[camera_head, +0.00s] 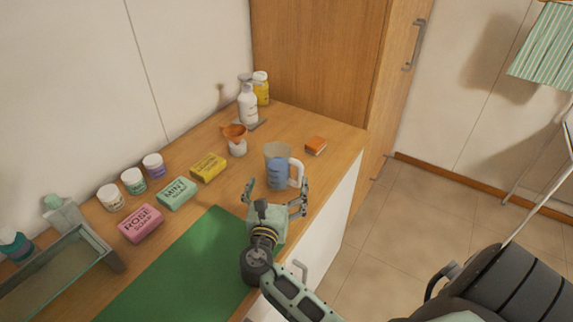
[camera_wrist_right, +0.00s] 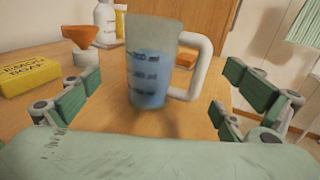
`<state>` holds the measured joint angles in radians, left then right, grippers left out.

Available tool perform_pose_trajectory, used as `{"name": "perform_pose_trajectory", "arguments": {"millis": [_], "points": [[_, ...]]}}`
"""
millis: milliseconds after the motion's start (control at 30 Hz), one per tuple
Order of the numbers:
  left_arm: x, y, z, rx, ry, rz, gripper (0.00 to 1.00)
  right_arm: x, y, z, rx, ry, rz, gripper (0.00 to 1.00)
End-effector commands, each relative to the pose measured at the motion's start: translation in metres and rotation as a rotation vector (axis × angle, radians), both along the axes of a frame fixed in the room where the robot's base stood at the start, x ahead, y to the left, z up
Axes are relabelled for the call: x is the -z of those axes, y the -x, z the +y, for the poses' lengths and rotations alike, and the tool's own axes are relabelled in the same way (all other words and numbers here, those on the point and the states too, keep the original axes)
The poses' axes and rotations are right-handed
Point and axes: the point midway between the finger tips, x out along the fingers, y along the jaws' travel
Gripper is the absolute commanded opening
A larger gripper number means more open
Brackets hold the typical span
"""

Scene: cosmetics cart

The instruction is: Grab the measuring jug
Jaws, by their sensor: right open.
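The measuring jug (camera_head: 278,167) stands upright on the wooden counter near its right edge. It is clear, with blue contents or a blue lower part, dark markings and a white handle on its right side. My right gripper (camera_head: 276,195) is open just in front of the jug. In the right wrist view the jug (camera_wrist_right: 150,75) is ahead, between the spread green fingers, with the handle toward the right finger. No finger appears to touch it. My left gripper is not in view.
An orange funnel on a white jar (camera_head: 237,145), a yellow soap box (camera_head: 208,168) and an orange block (camera_head: 316,145) stand around the jug. A white pump bottle (camera_head: 248,105) is behind. A green mat (camera_head: 175,275) lies in front. The counter edge is close on the right.

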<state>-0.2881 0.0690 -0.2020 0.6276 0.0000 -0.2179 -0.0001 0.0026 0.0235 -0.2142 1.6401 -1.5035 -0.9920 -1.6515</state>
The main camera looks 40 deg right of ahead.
Motion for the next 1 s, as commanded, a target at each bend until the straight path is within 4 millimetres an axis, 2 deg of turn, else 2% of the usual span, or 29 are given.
{"name": "perform_pose_trajectory", "arguments": {"millis": [200, 367, 533, 800, 1000], "points": [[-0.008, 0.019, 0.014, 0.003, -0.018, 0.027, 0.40, -0.004, -0.017, -0.019, 0.002, 0.001, -0.001, 1.00], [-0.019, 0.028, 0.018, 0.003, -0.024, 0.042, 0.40, -0.007, -0.032, -0.038, 0.003, 0.004, 0.001, 1.00], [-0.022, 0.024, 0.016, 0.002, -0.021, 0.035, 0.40, -0.004, -0.046, -0.052, 0.002, 0.001, 0.000, 1.00], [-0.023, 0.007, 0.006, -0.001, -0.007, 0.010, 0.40, -0.002, -0.048, -0.054, 0.001, -0.001, -0.001, 1.00], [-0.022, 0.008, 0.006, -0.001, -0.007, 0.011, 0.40, -0.002, -0.048, -0.054, 0.001, -0.001, -0.001, 0.83]]}}
